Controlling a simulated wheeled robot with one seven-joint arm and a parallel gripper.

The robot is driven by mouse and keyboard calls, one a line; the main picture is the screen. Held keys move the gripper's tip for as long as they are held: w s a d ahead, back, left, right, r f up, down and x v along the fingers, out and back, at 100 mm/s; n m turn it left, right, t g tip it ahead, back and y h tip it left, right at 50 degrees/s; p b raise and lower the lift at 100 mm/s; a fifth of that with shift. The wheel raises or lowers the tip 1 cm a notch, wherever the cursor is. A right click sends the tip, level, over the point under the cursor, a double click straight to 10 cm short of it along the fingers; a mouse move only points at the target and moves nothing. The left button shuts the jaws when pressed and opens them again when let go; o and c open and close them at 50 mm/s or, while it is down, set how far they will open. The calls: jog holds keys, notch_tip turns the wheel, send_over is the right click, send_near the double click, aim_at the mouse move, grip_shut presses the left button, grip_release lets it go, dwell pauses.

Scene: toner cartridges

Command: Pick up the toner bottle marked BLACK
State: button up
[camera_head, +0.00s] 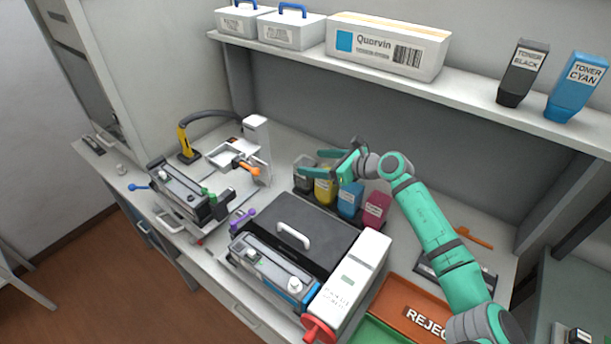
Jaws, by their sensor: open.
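A dark grey toner bottle (523,75) with a white label reading TONER BLACK stands upright on the wall shelf at the upper right. On the desk below, a small dark bottle (303,186) stands at the left end of a row, its label not readable. My gripper (312,165) is open, its teal fingers pointing left over this row. The fingers partly cover the dark bottle. I cannot tell whether they touch it or whether it lies between them.
The row continues with yellow (325,192), blue (350,200) and magenta (376,209) bottles. A black-lidded machine (300,222) stands in front. A TONER CYAN bottle (577,88) and boxes (388,48) are on the shelf (450,90). An orange REJECT tray (395,298) lies right.

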jog(key=x, duration=0.2)
jog(key=shift+w+a, duration=0.2)
jog(key=c, duration=1.6)
